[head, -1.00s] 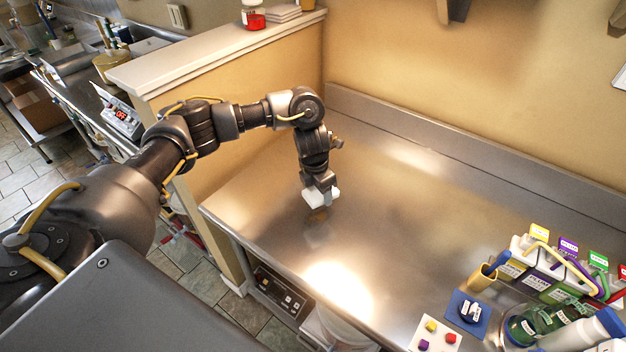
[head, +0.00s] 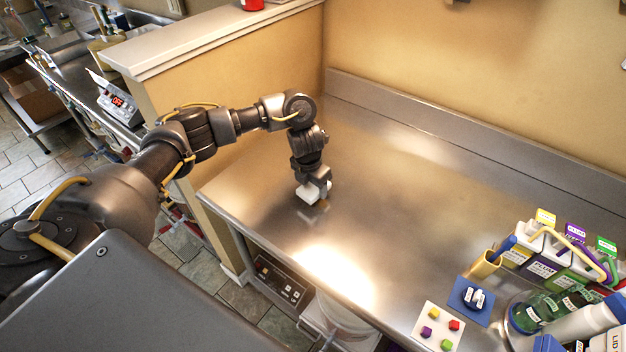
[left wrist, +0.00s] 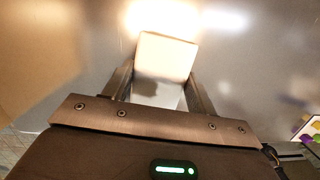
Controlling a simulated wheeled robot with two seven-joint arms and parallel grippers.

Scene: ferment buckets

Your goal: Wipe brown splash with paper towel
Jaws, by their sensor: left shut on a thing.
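My left gripper (head: 313,188) is shut on a white paper towel (head: 310,194), low over the steel counter near its left front edge. The towel also shows in the left wrist view (left wrist: 165,55), as a pale folded block between the two fingers, with a dark patch or shadow on its lower part. The brown splash is mostly hidden; only a faint brownish trace (head: 324,206) shows beside the towel in the head view. Whether the towel touches the counter is hard to tell. My right gripper is not in view.
A low tan wall (head: 240,100) bounds the left. The counter's middle (head: 410,200) is clear.

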